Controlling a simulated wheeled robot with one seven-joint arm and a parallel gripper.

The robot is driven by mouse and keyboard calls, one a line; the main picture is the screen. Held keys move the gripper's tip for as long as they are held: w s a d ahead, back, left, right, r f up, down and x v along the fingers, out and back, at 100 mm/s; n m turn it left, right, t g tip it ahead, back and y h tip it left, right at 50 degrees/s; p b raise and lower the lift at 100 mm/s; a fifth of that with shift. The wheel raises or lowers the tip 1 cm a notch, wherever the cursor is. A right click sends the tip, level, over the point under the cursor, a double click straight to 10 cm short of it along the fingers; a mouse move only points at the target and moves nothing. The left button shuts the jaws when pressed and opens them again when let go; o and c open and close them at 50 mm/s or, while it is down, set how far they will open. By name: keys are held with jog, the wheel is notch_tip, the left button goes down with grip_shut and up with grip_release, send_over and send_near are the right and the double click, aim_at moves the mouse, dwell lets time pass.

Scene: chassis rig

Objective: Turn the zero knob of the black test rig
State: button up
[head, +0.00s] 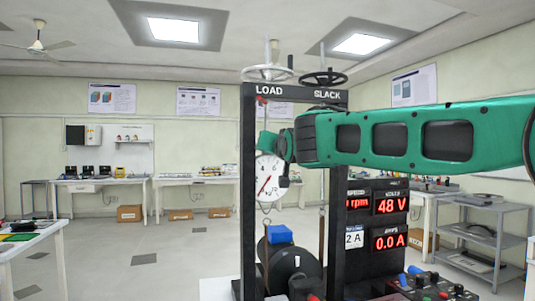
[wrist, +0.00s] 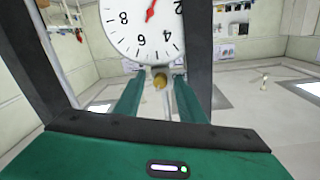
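The black test rig (head: 248,205) stands at the centre of the head view, with posts and a top beam marked LOAD and SLACK. A white round dial with a red needle (head: 268,178) hangs inside its frame. The wrist view shows the dial (wrist: 140,22) upside down. A small brass knob (wrist: 160,80) sits at the dial's rim there, probably the zero knob. My gripper (wrist: 160,79) is open, with one green finger on each side of the knob and gaps visible. In the head view my gripper (head: 268,141) is at the dial's top and hides the knob.
Handwheels, one white (head: 267,73) and one black (head: 323,78), top the rig. Rig posts flank my gripper. Red digital displays (head: 391,206) stand right of the frame, partly behind my arm. A blue block (head: 280,235) is below the dial. Benches line the room; floor at left is clear.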

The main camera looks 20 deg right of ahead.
jog(key=shift+s, duration=0.15)
jog(key=s, duration=1)
jog(key=shift+s+a, duration=0.2)
jog(key=shift+a, duration=0.15)
jog(key=shift+r, duration=0.1)
jog(key=s+d+f+g+h, duration=0.1)
jog(key=s+d+f+g, duration=0.3)
jog(key=f, duration=0.5)
jog(key=s+d+f+m+g, duration=0.1)
jog(key=s+d+f+g, duration=0.15)
jog(key=d+f, duration=0.5)
jog(key=s+d+f+g+h, duration=0.1)
jog(key=s+d+f+g, duration=0.1)
jog(key=s+d+f, duration=0.5)
jog(key=s+a+f+m+g+y, duration=0.1)
jog(key=s+f+g+y, duration=0.2)
jog(key=s+f+g, duration=0.6)
jog(key=s+f, duration=1.2)
jog(key=s, duration=0.3)
jog(key=shift+s, duration=0.15)
